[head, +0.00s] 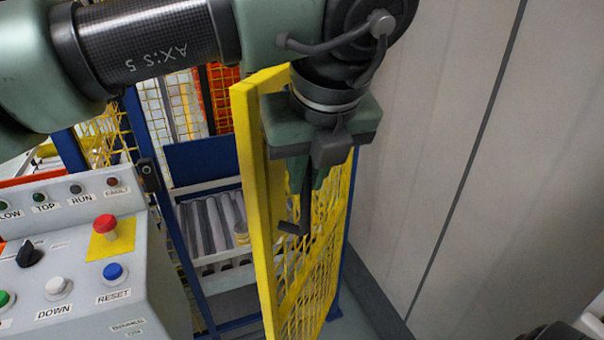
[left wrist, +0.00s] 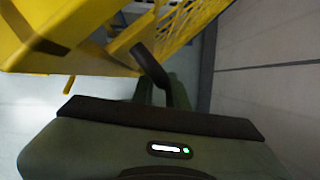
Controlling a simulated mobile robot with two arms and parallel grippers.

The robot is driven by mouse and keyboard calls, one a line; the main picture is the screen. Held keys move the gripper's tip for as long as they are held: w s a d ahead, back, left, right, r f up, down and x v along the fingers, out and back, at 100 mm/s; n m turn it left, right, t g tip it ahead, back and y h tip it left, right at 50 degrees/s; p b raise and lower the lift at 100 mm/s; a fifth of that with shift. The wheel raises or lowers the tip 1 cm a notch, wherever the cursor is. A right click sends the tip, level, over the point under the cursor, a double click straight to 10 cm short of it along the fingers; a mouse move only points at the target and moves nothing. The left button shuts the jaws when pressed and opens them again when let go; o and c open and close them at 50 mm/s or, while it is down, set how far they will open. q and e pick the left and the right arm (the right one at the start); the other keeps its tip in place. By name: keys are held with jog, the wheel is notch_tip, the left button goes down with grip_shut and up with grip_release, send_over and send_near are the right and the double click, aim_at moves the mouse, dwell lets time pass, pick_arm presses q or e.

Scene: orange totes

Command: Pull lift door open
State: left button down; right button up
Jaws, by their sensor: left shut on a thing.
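The lift door (head: 248,170) is a yellow frame with yellow wire mesh. It stands swung out from the lift opening, seen nearly edge-on in the head view. The door also fills the upper left of the left wrist view (left wrist: 80,45). A black door handle (head: 294,228) sticks out from the door's side. My left gripper (head: 308,192) points down beside the door frame and is shut on the handle. In the left wrist view the handle (left wrist: 150,65) sits at the fingertips, which are partly hidden behind the gripper body. My right gripper is not in view.
A grey control panel (head: 90,260) with buttons stands at the left. Behind the door is the lift opening with a roller bed (head: 212,222) and blue frame. A pale wall (head: 440,130) rises close on the right, with a narrow strip of floor before it.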

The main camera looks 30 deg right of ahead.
pick_arm(q)
jog(key=c, duration=1.5)
grip_release()
jog(key=shift+w+d+r, duration=0.1)
jog(key=shift+w+r, duration=0.15)
jog(key=shift+r, duration=0.1)
jog(key=shift+o, duration=0.5)
jog(key=shift+d+f, duration=0.2)
jog(key=shift+s+a, duration=0.1)
jog(key=b+v, duration=0.1)
jog(key=v, duration=0.6)
jog(key=shift+r, duration=0.35)
jog(key=shift+s, duration=0.15)
grip_shut()
